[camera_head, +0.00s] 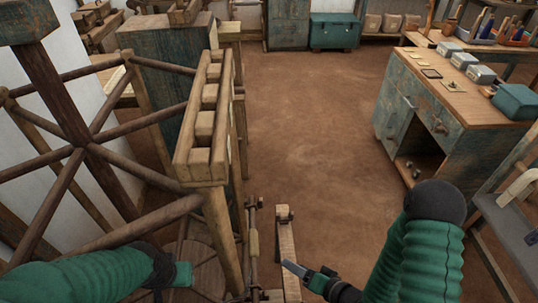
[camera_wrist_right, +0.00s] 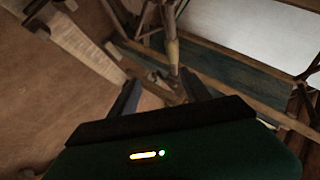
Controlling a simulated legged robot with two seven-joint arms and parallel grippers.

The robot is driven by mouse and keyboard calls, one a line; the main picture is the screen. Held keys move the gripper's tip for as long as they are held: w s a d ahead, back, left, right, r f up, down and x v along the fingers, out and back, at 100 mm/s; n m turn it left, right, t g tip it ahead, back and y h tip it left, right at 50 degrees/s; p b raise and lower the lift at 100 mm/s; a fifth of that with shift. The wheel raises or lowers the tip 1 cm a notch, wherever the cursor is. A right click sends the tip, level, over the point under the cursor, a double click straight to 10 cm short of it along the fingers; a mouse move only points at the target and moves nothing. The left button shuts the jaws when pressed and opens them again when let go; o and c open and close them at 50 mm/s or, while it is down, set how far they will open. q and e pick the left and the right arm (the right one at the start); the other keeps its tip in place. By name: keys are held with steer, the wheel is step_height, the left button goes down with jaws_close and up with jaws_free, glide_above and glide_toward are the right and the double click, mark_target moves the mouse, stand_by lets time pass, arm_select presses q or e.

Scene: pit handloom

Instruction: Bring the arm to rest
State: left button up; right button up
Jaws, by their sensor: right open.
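My right arm, in a green sleeve, comes in from the lower right of the head view. Its gripper (camera_head: 300,272) is low in the picture, beside a wooden beam. In the right wrist view the two dark fingers of the gripper (camera_wrist_right: 158,92) stand apart with nothing held between them. Behind them is a wooden post of the frame; I cannot tell how near it is. My left arm, also green-sleeved, reaches in from the lower left. Its dark gripper (camera_head: 170,272) is near a round wooden top, and its fingers are not clear.
A spoked wooden wheel (camera_head: 75,150) and a slotted wooden rack (camera_head: 205,120) stand at left. A blue-green workbench (camera_head: 465,82) stands at right. The brown floor (camera_head: 305,110) between is clear.

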steer(key=w+d+r+n+g+h+p, duration=0.25)
steer(key=d+r+h, duration=0.3)
steer(key=d, duration=0.35)
arm_select(q)
steer(key=v, duration=0.2)
steer(key=shift+w+r, duration=0.15)
steer(key=shift+r, duration=0.35)
arm_select(e)
steer(key=s+r+n+g+h, duration=0.1)
steer(key=s+r+g, duration=0.3)
steer(key=s+r, duration=0.4)
steer(key=shift+s+a+r+h, duration=0.25)
steer(key=shift+r+h, duration=0.1)
steer(key=shift+h, duration=0.2)
steer(key=shift+w, duration=0.15)
arm_select(q)
steer(key=shift+c, duration=0.3)
arm_select(e)
steer(key=shift+c, duration=0.4)
